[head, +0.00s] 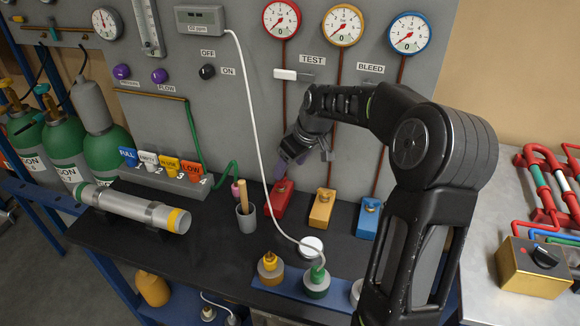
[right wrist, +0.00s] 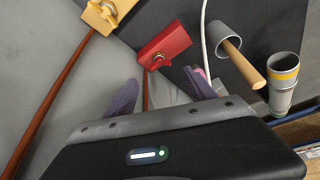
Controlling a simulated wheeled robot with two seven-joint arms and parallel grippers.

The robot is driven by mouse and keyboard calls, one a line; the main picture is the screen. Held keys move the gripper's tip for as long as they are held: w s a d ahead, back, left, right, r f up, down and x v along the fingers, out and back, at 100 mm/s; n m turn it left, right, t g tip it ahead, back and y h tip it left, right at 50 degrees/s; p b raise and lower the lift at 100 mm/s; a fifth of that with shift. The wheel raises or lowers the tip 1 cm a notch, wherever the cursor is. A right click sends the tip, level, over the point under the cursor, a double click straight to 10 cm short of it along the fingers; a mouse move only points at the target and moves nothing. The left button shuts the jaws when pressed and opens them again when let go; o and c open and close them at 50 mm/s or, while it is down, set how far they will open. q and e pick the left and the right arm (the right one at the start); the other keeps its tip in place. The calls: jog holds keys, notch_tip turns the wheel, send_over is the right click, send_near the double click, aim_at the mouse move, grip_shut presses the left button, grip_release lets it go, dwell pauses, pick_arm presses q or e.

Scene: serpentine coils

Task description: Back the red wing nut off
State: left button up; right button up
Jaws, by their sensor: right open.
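The red block (head: 278,203) stands on the dark bench, in a row with a yellow block (head: 321,209) and a blue block (head: 368,217). My left gripper is not in view.
A grey cup (head: 246,217) with a wooden-handled tool stands left of the red block. A white cable (head: 262,150) hangs down to the bench in front of it. The gauge panel (head: 240,110) rises behind. A metal cylinder (head: 135,208) lies at the left.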

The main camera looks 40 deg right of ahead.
jog(key=shift+f, duration=0.2)
jog(key=shift+c, duration=0.8)
jog(key=s+f+m+t+b, duration=0.1)
jog(key=f+m+t+b, duration=0.1)
jog(key=m+b, duration=0.4)
jog(key=s+a+f+m+t+y+b, duration=0.1)
jog(key=f+m+t+b, duration=0.1)
jog(key=m+b, duration=0.4)
jog(key=s+f+m+t+b, duration=0.1)
jog(key=m+b, duration=0.5)
jog(key=m, duration=0.6)
jog(key=shift+s+a+f+m+t+y+b, duration=0.2)
jog(key=shift+f+m+t+y+b, duration=0.2)
jog(key=shift+f+t, duration=0.15)
jog(key=m+t+b, duration=0.1)
jog(key=m, duration=0.2)
jog(key=s+d+r+m+t+b, duration=0.1)
jog(key=m+b, duration=0.1)
jog(key=m, duration=0.2)
jog(key=d+m+t+b, duration=0.1)
jog(key=m, duration=0.3)
jog(key=shift+s+r+h, duration=0.2)
jog(key=shift+s+h, duration=0.15)
jog(key=shift+h, duration=0.05)
